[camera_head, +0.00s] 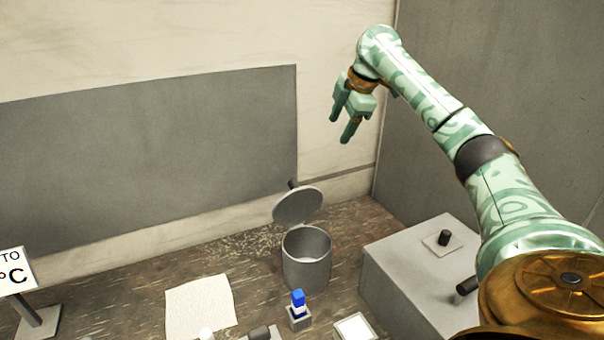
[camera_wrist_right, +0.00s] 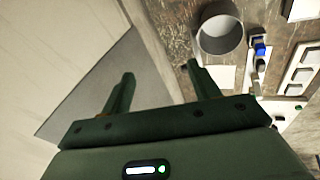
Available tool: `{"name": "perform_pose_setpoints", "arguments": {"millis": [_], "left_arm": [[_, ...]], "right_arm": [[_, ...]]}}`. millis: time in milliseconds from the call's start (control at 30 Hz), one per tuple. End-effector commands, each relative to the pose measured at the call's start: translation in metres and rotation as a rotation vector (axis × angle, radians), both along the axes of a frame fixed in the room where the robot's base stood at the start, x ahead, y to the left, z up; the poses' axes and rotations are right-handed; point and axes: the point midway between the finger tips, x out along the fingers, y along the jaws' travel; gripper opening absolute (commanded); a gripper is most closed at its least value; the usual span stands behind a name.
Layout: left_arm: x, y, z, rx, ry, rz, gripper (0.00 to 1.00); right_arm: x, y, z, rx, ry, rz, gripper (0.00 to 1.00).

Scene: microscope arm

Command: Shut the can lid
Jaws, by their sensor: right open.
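A grey metal can (camera_head: 306,272) stands on the floor or table surface below the wall in the head view. Its round lid (camera_head: 298,206) stands open, tilted up at the can's back rim. The can (camera_wrist_right: 221,32) also shows at the top right of the right wrist view; I cannot make out the lid there. My right gripper (camera_head: 341,128) is open and empty, high above and a little right of the lid, with its fingers pointing down. Its two fingers (camera_wrist_right: 160,73) stand apart in the wrist view. My left gripper is not in view.
A grey box (camera_head: 400,285) with a dark knob (camera_head: 444,238) stands right of the can. A blue-topped item (camera_head: 298,303), a white sheet (camera_head: 200,306) and a white tile (camera_head: 354,328) lie in front. A sign (camera_head: 14,274) stands at far left.

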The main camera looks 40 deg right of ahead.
Motion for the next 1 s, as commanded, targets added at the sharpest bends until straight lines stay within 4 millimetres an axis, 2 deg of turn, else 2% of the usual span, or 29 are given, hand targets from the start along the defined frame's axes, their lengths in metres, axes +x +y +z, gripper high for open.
{"name": "perform_pose_setpoints", "arguments": {"millis": [33, 133, 267, 367, 800, 1000], "left_arm": [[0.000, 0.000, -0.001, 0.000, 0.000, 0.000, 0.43], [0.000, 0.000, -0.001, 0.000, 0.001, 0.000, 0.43], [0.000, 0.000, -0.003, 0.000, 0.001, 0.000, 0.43], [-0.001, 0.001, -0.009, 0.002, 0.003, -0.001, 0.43], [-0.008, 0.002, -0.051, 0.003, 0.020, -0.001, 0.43], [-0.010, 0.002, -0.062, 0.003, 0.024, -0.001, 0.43]], "right_arm": [[-0.002, 0.016, -0.005, 0.076, 0.016, 0.056, 0.61], [-0.006, 0.039, -0.004, 0.186, 0.026, 0.151, 0.61], [-0.008, 0.053, -0.004, 0.238, 0.030, 0.213, 0.61], [-0.005, 0.056, -0.015, 0.230, 0.033, 0.227, 0.61], [0.030, 0.088, -0.111, 0.231, 0.033, 0.226, 0.61], [0.041, 0.097, -0.139, 0.229, 0.031, 0.226, 0.61]]}}
